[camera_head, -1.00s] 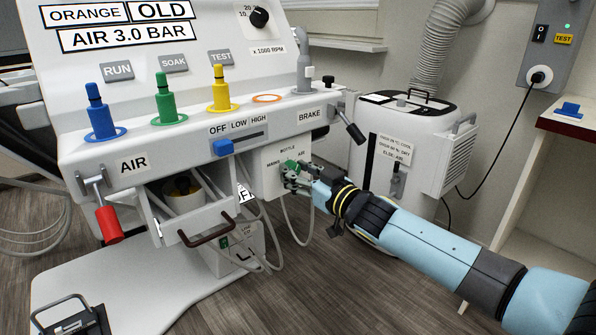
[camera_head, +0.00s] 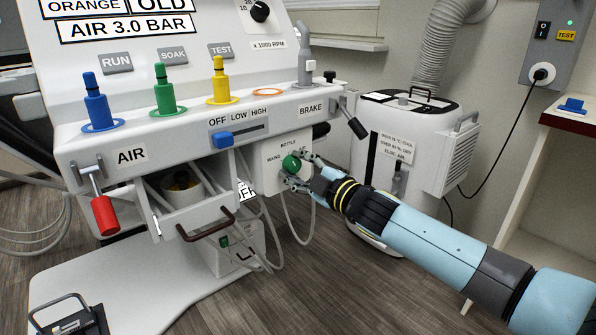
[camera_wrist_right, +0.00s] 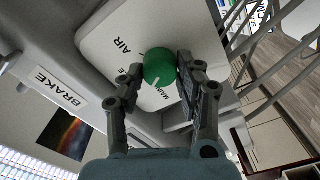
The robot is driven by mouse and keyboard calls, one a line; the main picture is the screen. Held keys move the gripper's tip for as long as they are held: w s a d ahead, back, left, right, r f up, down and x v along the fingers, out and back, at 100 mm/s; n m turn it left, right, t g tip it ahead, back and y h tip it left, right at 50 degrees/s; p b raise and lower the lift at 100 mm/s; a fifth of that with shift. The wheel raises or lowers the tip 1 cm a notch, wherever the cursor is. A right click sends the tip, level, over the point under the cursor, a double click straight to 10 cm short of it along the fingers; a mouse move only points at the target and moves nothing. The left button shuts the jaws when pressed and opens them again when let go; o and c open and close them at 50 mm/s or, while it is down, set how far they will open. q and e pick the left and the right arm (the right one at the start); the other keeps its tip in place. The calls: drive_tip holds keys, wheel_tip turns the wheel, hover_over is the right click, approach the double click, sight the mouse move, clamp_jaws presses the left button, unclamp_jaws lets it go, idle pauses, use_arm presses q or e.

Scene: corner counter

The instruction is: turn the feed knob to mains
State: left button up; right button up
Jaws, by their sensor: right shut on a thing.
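The feed knob (camera_head: 291,163) is round and green, on a white panel (camera_head: 272,180) under the console's right end. Its labels read BOTTLE, MAINS and AIR. My right gripper (camera_head: 299,171) is shut on the knob, one finger on each side. In the right wrist view the knob (camera_wrist_right: 160,65) sits between the fingertips of the right gripper (camera_wrist_right: 165,75). A short white line shows at its edge near the MAINS label; I cannot tell whether it is on the knob or the panel. My left gripper is not in view.
The brake lever (camera_head: 355,126) hangs just right of the panel. A white air unit (camera_head: 400,205) stands behind my right arm. Loose hoses (camera_head: 262,225) hang below the panel. A drawer with a brown handle (camera_head: 206,226) is at the left, with a red-handled lever (camera_head: 105,214) beyond it.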

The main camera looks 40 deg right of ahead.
drive_tip(key=n+b, duration=0.1)
drive_tip(key=n, duration=0.4)
drive_tip(key=shift+f+n, duration=0.1)
drive_tip(key=shift+n, duration=0.6)
drive_tip(key=o, duration=1.1)
drive_tip(key=shift+o, duration=0.2)
drive_tip(key=s, duration=1.2)
drive_tip(key=shift+d, duration=0.4)
